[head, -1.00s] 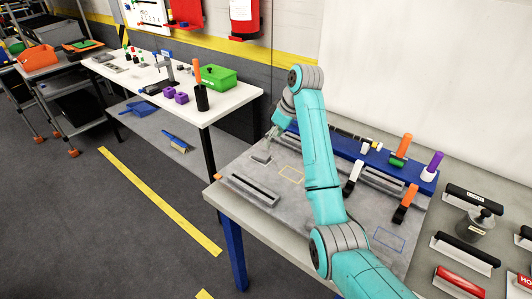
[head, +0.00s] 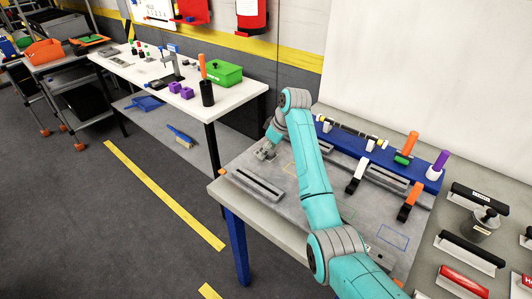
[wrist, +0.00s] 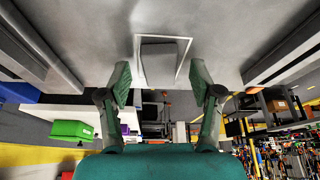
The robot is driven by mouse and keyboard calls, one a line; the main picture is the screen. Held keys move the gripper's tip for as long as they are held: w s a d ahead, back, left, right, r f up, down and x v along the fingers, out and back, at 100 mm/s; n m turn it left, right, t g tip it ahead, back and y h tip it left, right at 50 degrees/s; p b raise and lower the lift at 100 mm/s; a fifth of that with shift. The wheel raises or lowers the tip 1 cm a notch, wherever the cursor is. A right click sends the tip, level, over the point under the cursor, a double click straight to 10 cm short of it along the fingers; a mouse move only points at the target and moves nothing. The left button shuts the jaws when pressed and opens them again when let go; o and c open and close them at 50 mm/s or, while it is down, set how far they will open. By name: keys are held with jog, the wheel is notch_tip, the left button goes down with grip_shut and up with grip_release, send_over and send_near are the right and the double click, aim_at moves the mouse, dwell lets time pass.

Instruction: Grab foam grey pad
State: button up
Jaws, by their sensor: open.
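The foam grey pad (wrist: 159,64) is a small flat grey block on the grey work surface, inside a white outline, in the upper middle of the wrist view. My gripper (wrist: 160,82) is open, its two green fingers standing apart to the left and right of the pad's position. Nothing is between the fingers that I can see as held. In the head view my gripper (head: 267,152) is low over the far left part of the work surface, at the pad, which it largely hides there. Contact cannot be told.
A long slotted grey rail (head: 258,184) lies on the near left of the work surface. A blue rack (head: 345,148) with handled tools stands along the back. Trowel-like tools (head: 472,248) lie at the right. A white table (head: 222,103) stands behind at the left.

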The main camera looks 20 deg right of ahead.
jog(key=c, duration=0.8)
jog(key=shift+r, duration=0.1)
jog(key=shift+c, duration=0.2)
